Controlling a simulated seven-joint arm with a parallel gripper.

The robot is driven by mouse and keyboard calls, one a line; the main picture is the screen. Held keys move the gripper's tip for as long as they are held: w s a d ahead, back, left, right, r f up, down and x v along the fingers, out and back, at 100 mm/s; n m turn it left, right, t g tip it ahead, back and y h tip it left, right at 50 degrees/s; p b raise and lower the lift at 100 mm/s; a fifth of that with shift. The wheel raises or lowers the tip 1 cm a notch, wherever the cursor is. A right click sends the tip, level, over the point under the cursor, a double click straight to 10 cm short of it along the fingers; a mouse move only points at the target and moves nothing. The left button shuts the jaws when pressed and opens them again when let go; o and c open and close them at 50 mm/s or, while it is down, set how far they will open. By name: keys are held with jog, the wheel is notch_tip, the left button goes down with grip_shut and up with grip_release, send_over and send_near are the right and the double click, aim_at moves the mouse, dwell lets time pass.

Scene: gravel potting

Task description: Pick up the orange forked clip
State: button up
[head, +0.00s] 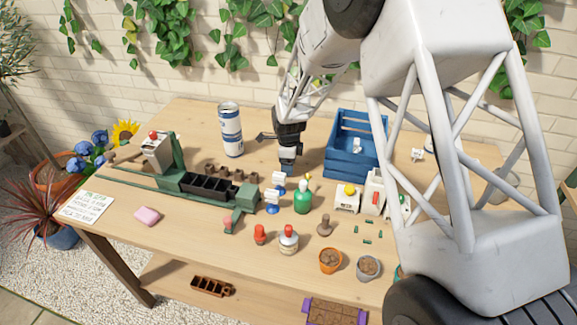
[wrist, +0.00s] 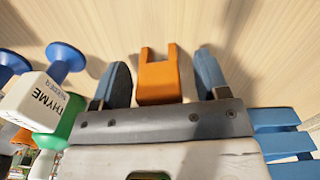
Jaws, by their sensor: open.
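The orange forked clip (wrist: 158,78) shows in the wrist view with its two prongs pointing up the picture, over the wooden tabletop. It lies between the two blue-grey fingers of my gripper (wrist: 163,66), with a visible gap on each side. My gripper is open; its lower end is partly hidden by the plate at the bottom of the picture. In the head view my gripper (head: 286,170) points down at the table, left of the blue crate. I cannot make out the clip in the head view.
The blue crate (head: 345,168) stands close on the right. A white block marked THYME (wrist: 42,100) with blue ends and a green bottle (head: 303,198) stand close by. A tall can (head: 231,130) and a green rig with black cells (head: 205,188) are to the left.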

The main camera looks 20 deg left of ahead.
dwell(0.3)
jog(key=c, duration=1)
jog(key=shift+r, duration=0.15)
jog(key=shift+r, duration=4.85)
